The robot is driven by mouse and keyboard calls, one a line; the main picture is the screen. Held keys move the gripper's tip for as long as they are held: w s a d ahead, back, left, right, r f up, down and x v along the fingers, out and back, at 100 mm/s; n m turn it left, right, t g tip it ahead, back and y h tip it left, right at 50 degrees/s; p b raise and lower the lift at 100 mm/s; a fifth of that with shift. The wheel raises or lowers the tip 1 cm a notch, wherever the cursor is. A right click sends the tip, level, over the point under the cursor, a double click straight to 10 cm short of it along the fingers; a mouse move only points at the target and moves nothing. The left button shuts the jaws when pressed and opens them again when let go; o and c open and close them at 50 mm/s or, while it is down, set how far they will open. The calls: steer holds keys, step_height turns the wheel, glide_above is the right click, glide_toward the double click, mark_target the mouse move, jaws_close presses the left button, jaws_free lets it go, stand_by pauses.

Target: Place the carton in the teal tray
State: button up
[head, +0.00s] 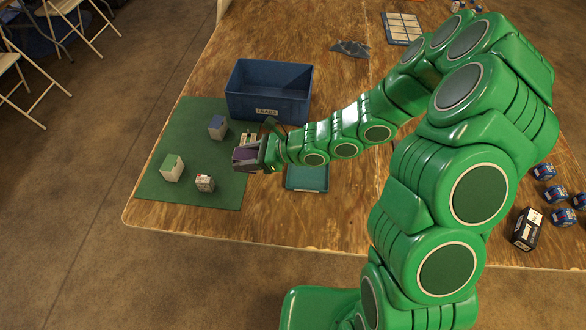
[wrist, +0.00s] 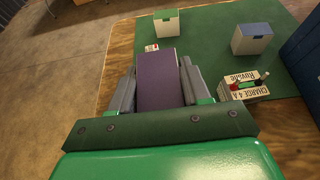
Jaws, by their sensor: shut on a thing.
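My gripper (head: 250,156) is shut on a purple-topped carton (wrist: 160,80), with one finger on each side of it in the wrist view. In the head view the carton is at the arm's end, over the right part of the green mat. The teal tray (head: 307,178) lies on the wooden table, to the right of the gripper and below my forearm, which hides its far part. The tray's visible floor looks empty. The tray does not show in the wrist view.
On the green mat (head: 228,196) stand a blue-topped carton (head: 217,127), a green-topped carton (head: 172,168) and a small white-and-red box (head: 204,183). A labelled charger box (wrist: 245,90) is near the gripper. A dark blue bin (head: 268,92) stands behind. Blue cans (head: 553,194) are far right.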

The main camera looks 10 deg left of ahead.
steer(key=w+d, duration=0.4)
steer(key=d, duration=0.3)
glide_above(308, 176)
steer(key=f, duration=0.2)
steer(key=shift+h, duration=0.4)
steer(key=shift+f, duration=3.75)
steer(key=shift+f, duration=0.15)
steer(key=o, duration=1.2)
steer(key=shift+c, duration=0.2)
